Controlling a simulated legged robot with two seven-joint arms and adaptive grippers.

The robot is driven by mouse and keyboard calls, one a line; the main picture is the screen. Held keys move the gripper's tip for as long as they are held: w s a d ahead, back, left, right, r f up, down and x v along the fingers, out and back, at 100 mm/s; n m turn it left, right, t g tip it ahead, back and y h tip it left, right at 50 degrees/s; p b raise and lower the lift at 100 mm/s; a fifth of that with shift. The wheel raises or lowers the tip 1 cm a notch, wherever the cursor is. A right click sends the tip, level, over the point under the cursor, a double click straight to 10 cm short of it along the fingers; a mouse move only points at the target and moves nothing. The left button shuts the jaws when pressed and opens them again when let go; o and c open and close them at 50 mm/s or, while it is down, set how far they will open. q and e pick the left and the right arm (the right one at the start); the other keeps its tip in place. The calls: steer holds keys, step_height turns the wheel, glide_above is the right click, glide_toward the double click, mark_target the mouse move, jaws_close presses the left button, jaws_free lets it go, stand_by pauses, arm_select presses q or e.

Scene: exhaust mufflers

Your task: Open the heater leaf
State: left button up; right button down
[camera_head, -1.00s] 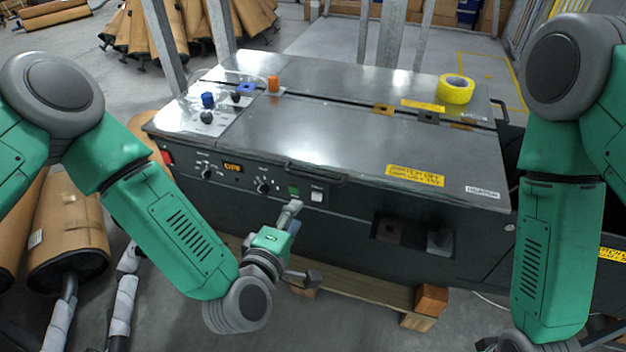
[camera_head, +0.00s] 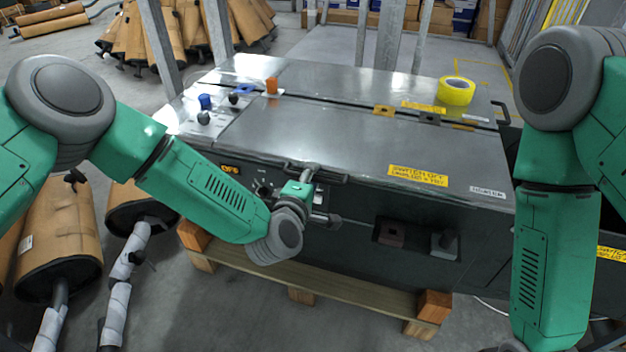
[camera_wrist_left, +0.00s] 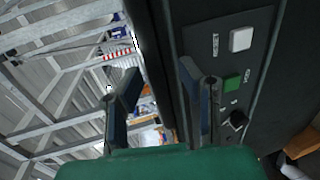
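The heater leaf is the large grey metal lid (camera_head: 340,140) on top of the dark machine, labelled at its right front corner, and it lies flat and closed. A dark bar handle (camera_head: 332,177) runs along its front edge. My left gripper (camera_head: 320,196) is at the front panel by this handle, one finger up at the handle and the other lower. In the left wrist view its fingers (camera_wrist_left: 160,98) are spread, with the dark edge of the machine behind the gap. I cannot tell whether a finger touches the handle. My right gripper is out of view below the right arm.
Yellow tape (camera_head: 456,91) rests on the rear lid. Knobs and an orange block (camera_head: 272,85) stand at the back left. The front panel has a green button (camera_wrist_left: 232,84) and a white button (camera_wrist_left: 241,39). Wrapped mufflers (camera_head: 60,235) stand at left. A wooden pallet (camera_head: 300,276) lies underneath.

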arm_select(q)
steer(key=shift+a, duration=0.1)
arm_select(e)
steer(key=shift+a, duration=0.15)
arm_select(q)
jaws_close()
steer(key=shift+d, duration=0.25)
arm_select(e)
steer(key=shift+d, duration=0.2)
